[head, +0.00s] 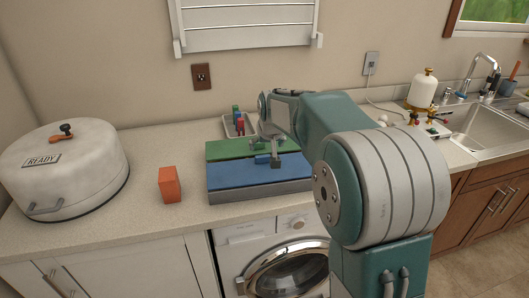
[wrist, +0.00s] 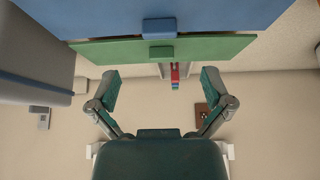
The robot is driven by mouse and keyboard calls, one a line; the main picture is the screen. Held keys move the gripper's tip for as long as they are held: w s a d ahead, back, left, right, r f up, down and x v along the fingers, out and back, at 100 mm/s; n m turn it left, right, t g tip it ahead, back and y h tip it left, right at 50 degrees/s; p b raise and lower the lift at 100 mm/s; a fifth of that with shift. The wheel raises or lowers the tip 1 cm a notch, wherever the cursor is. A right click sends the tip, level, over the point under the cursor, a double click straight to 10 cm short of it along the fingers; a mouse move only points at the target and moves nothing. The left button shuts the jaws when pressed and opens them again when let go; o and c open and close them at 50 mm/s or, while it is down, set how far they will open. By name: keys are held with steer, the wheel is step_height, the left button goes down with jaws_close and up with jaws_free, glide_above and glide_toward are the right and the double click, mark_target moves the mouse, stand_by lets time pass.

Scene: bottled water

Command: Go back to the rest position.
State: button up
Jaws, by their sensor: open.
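My gripper (wrist: 159,76) is open in the wrist view, with its two fingers spread wide and nothing between them. In the head view my arm reaches in from the right, and its end hangs over the blue and green panels. My gripper is small and partly hidden there by my own arm. The blue panel (head: 235,178) lies in front of the green panel (head: 225,149) on the counter. In the wrist view a blue handle (wrist: 160,27) and a green handle (wrist: 162,53) stand on these panels, apart from my fingers.
A white round drum marked READY (head: 65,168) stands at the left. An orange block (head: 169,185) stands between it and the panels. A small tray (head: 229,128) with coloured pieces sits behind. A white bottle (head: 422,91) and sink (head: 482,125) are at right. A washing machine (head: 240,262) is below.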

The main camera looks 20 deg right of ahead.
steer(key=shift+s+r, duration=0.15)
steer(key=shift+r, duration=0.15)
steer(key=shift+s, duration=0.1)
steer(key=s+a+r, duration=0.1)
steer(key=s+r, duration=0.1)
steer(key=s, duration=1)
steer(key=s+a+r, duration=0.2)
steer(key=s+r, duration=0.1)
steer(key=s, duration=1)
steer(key=s+f, duration=0.4)
steer(key=s, duration=0.6)
steer(key=shift+s+a+f+n+g, duration=0.2)
steer(key=shift+n+g, duration=0.1)
steer(key=shift+n, duration=0.1)
